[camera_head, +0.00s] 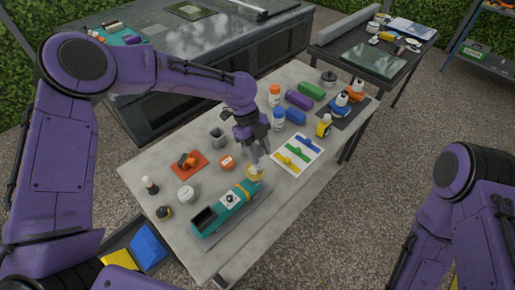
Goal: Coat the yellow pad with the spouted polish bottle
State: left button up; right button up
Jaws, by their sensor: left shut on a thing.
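My left gripper (261,156) points down over the front half of the table, right above a round yellow pad (255,175). The pad sits at the far end of a long teal tool (225,208). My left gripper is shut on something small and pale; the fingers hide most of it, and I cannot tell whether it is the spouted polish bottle. I cannot tell whether it touches the pad. Bottles stand further back: one with an orange top (274,95), one with a blue top (279,119) and a yellow-and-black one (323,126). My right gripper is out of view.
A grey cup (217,137), an orange mat (187,163), an orange round tin (227,163) and a white jar (186,194) are left of the gripper. A white sheet with coloured strips (298,155) lies right. Two spray bottles stand on a dark mat (336,113).

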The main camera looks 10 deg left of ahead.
pick_arm(q)
notch_tip(320, 180, up, 2)
jog(key=shift+w+r+p, duration=0.1)
jog(key=shift+r+p, duration=0.05)
jog(key=shift+p, duration=0.7)
jog(key=shift+r, duration=2.35)
